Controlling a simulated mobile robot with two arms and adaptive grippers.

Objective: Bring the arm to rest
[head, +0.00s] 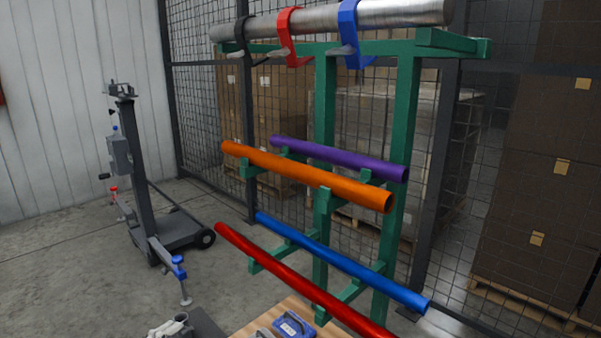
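Neither of my grippers nor either arm shows in the head view, so I cannot see whether they are open, shut or holding anything. In front of me is a green rack (325,110) with several coloured pipes on its arms. A silver pipe (400,14) lies along the top, with a black clamp (240,33), a red clamp (284,35) and a blue clamp (350,35) around it. Below are a purple pipe (340,158), an orange pipe (305,176), a blue pipe (345,264) and a red pipe (290,278).
A dark wheeled stand (132,165) stands on the floor to the left. A wooden surface (255,324) at the bottom edge bears a blue item (293,326). Pale glove-like items (172,326) lie beside it. A mesh fence (200,90) and stacked boxes (540,180) are behind.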

